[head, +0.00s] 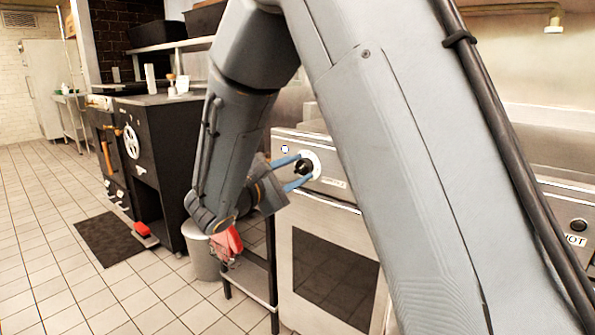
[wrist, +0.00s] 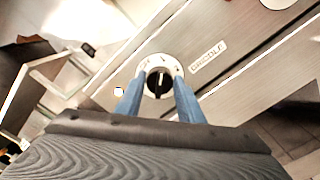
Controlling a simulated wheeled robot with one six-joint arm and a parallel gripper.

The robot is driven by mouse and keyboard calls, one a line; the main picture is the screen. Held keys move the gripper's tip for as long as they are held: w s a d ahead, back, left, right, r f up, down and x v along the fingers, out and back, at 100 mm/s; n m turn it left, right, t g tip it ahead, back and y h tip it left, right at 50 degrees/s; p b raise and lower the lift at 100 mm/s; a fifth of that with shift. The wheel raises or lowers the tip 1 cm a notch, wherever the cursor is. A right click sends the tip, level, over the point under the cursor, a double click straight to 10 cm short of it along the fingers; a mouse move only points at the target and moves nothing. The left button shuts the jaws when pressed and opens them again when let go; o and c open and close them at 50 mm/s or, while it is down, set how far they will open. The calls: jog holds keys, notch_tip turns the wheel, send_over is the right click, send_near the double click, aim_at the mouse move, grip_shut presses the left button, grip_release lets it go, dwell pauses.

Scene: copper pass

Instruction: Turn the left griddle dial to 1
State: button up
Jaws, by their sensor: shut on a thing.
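The left griddle dial (head: 303,167) is a black knob on a round white scale plate, set in the steel front panel above the oven door. It also shows in the wrist view (wrist: 158,84), with a pale pointer line on the knob that looks near upright in that picture. The scale figures are too small to read. My gripper (head: 297,171) is shut on the knob, with one blue finger on each side of it. The fingers also show in the wrist view (wrist: 159,97). A label reading "GRIDDLE" (wrist: 209,55) sits beside the dial.
The oven door (head: 330,265) with its dark window and bar handle lies below the dial. A black cabinet with a white handwheel (head: 132,141) stands to the left, with a grey bin (head: 201,255) near it. Tiled floor is open at left.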

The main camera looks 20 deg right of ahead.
jog(key=o, duration=1)
jog(key=shift+o, duration=0.2)
jog(key=shift+a, duration=0.1)
jog(key=p+v, duration=0.1)
jog(key=v, duration=0.6)
jog(key=shift+s+a, duration=0.25)
